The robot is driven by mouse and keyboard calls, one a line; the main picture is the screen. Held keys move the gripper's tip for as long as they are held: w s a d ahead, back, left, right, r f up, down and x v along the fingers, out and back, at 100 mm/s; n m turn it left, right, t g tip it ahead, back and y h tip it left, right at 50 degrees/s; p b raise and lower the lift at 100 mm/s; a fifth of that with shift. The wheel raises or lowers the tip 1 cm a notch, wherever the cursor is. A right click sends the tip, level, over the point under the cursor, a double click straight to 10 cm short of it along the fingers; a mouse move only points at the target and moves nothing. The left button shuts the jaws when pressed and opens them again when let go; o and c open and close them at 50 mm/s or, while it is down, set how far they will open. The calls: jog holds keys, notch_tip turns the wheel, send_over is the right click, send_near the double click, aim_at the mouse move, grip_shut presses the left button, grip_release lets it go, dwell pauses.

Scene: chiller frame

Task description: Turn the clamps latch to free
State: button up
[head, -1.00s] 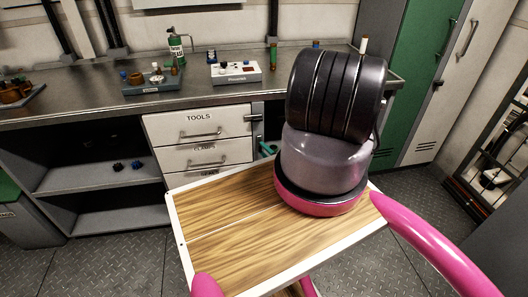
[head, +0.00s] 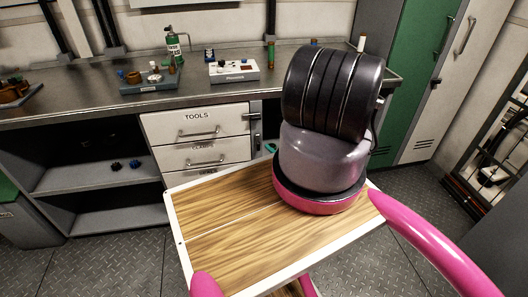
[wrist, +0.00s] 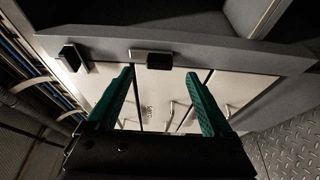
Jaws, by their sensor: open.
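The drawer stack has a TOOLS drawer (head: 195,125) on top and a CLAMPS drawer (head: 205,153) below it. The wrist view is turned sideways and shows two dark-knobbed latches. The one near the middle (wrist: 152,60), in line with the labelled middle drawer, appears to be the clamps latch; the other (wrist: 68,58) is at left. My gripper (wrist: 160,78) is open and empty, its green fingers short of the middle latch.
Open shelves (head: 100,178) lie left of the drawers. A green locker (head: 425,70) stands at right. The diamond-plate floor in front is clear.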

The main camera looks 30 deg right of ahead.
jog(key=s, duration=0.5)
jog(key=shift+s+d, duration=0.3)
